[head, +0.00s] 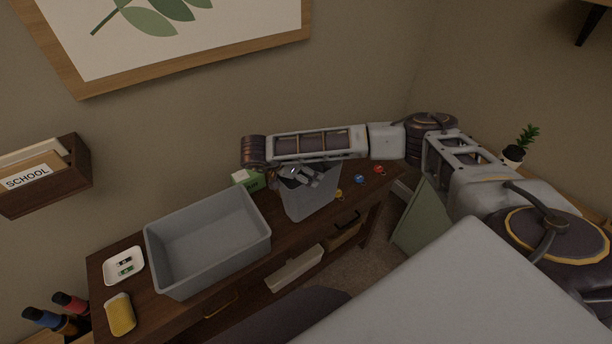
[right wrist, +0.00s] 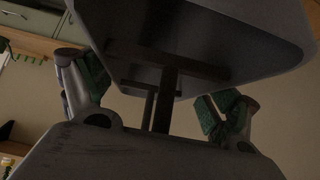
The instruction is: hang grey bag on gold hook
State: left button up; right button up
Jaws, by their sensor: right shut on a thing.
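The grey bag (head: 308,201) hangs upright below my right gripper (head: 302,176) in the head view, in front of the wooden table's edge or over it; I cannot tell which. My right gripper is shut on the bag near its top. In the right wrist view, the green-padded fingers (right wrist: 155,98) stand on either side of a dark strap, with the grey bag (right wrist: 285,60) filling the upper part. The gold hook (head: 339,195) is small and sits just right of the bag at the table's edge. My left gripper is not in view.
A blue hook (head: 359,179) and a red hook (head: 379,170) sit further right along the edge. On the table (head: 122,301) are a large grey bin (head: 266,243), a white tray (head: 110,276), a yellow sponge (head: 121,315) and a green-and-white box (head: 250,181). A green panel (head: 421,221) leans at right.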

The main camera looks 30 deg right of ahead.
notch_tip(320, 180, down, 3)
jog(key=shift+r+p, duration=0.1)
jog(key=shift+p, duration=0.25)
jog(key=shift+f+b, duration=0.35)
jog(key=shift+f, duration=0.1)
jog(key=o, duration=1.8)
jog(key=shift+r, duration=0.25)
jog(key=shift+v, duration=6.9)
